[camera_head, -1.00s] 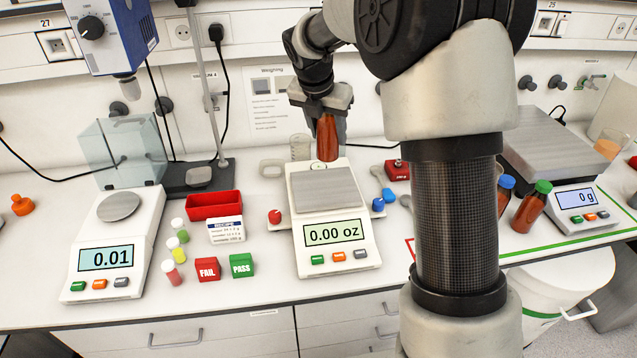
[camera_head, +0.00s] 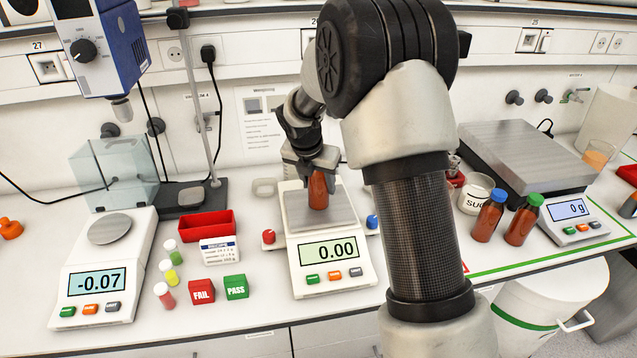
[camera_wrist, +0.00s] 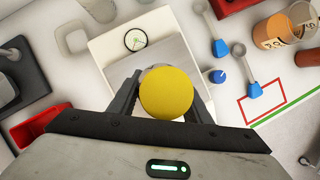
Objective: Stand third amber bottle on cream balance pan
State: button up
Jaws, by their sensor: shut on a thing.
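My gripper (camera_head: 312,166) is shut on an amber bottle (camera_head: 318,192) and holds it upright over the middle balance. Its yellow cap (camera_wrist: 166,93) shows between the fingers in the wrist view. The cream-white balance (camera_head: 333,279) has a square grey pan (camera_head: 296,211) and its display reads 0.00. The bottle's base appears over the pan, close to its surface; I cannot tell whether it touches. Two more amber bottles stand at the right, one with a blue cap (camera_head: 489,216) and one with a green cap (camera_head: 523,219).
A second balance (camera_head: 103,280) reading -0.07 stands left, beside small vials, a red tray (camera_head: 206,224) and FAIL (camera_head: 202,291) and PASS (camera_head: 236,288) blocks. A large scale (camera_head: 520,150) stands right. Blue-handled spoons (camera_wrist: 220,47) lie beside the middle balance.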

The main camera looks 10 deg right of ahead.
jog(key=shift+f, duration=0.15)
jog(key=o, duration=1.3)
jog(key=shift+c, duration=0.2)
